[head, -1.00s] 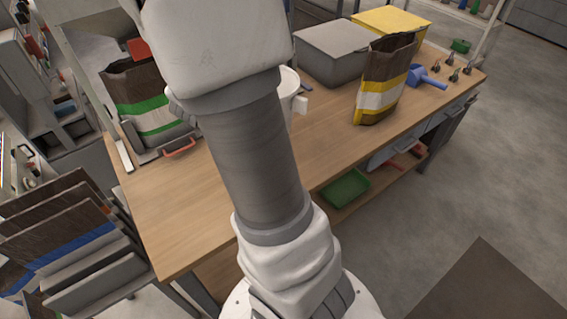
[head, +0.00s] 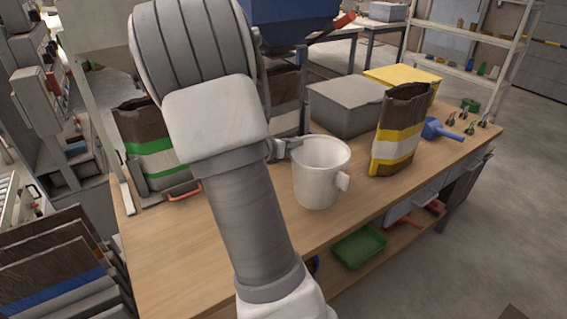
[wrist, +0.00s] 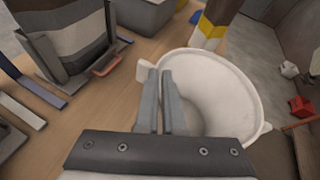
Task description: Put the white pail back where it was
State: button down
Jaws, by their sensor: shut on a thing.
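The white pail (head: 318,178) is upright at the middle of the wooden bench, to the right of my arm in the head view. A short white lug sticks out on its right side. My gripper (head: 288,147) is at the pail's upper left rim, mostly hidden behind my arm. In the wrist view the pail (wrist: 225,85) opens toward the camera and looks empty. My gripper's fingers (wrist: 165,100) are shut on its rim there. I cannot tell whether the pail's bottom touches the bench.
A yellow-striped bag (head: 398,135) stands right of the pail, with a grey bin (head: 345,108) behind. A green-striped bag (head: 155,150) is at left, near a red handle (head: 184,192). A blue scoop (head: 440,130) lies at right. The bench (head: 165,250) is clear at front left.

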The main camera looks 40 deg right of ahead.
jog(key=w+a+f+b, duration=0.1)
jog(key=w+f, duration=0.2)
jog(key=f, duration=0.3)
jog(key=shift+w, duration=0.2)
jog(key=shift+a+f, duration=0.1)
jog(key=shift+f, duration=0.05)
jog(key=c, duration=1)
grip_release()
jog(key=shift+c, duration=0.2)
